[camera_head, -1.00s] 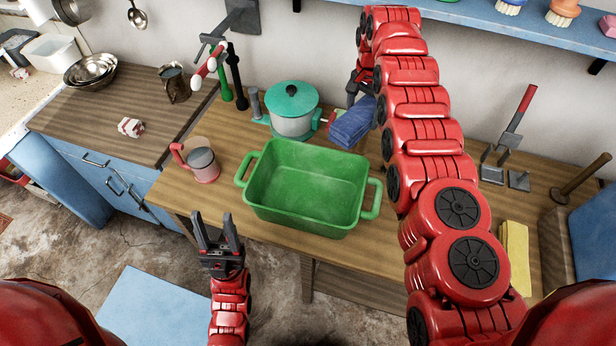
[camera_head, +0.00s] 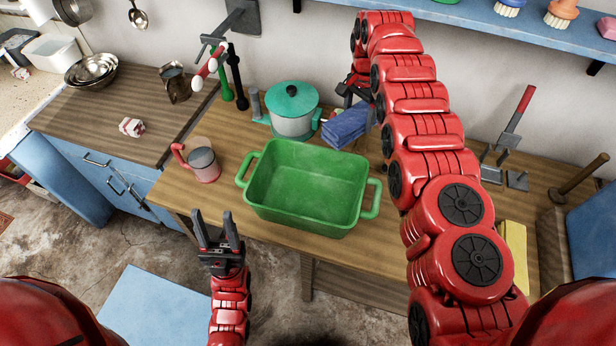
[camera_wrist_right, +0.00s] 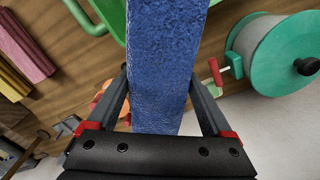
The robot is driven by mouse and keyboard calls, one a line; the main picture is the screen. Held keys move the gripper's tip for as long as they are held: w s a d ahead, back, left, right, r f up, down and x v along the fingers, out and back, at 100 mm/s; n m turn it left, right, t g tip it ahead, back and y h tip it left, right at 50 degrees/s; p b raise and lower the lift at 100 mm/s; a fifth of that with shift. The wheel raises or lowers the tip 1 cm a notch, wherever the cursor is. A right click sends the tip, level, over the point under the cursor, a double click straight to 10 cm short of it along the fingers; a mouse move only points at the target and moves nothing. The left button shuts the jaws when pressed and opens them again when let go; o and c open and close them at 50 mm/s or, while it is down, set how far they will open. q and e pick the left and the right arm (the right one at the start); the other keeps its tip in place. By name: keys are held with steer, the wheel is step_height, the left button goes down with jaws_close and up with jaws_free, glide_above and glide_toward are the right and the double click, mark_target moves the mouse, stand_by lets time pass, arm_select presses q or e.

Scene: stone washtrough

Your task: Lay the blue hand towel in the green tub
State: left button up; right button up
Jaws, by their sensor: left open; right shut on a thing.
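The blue hand towel (camera_head: 346,126) is folded and sits just behind the right back corner of the green tub (camera_head: 306,222), beside the teal-lidded pot. My right gripper (camera_head: 352,90) is shut on the towel; the right wrist view shows the towel (camera_wrist_right: 160,60) between the two fingers (camera_wrist_right: 160,118). The tub is empty, and its rim edge (camera_wrist_right: 112,14) shows at the top of the right wrist view. My left gripper (camera_head: 217,226) is open and empty, in front of the table and left of the tub. Whether the towel touches the table is unclear.
The pot (camera_head: 293,112) stands behind the tub. A pink-handled mug (camera_head: 203,164) stands left of the tub. A blue shelf (camera_head: 480,18) runs above.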

steer(key=shift+a, duration=0.1)
steer(key=shift+a+f, duration=0.15)
steer(key=shift+m, duration=0.3)
steer(key=shift+a, duration=0.1)
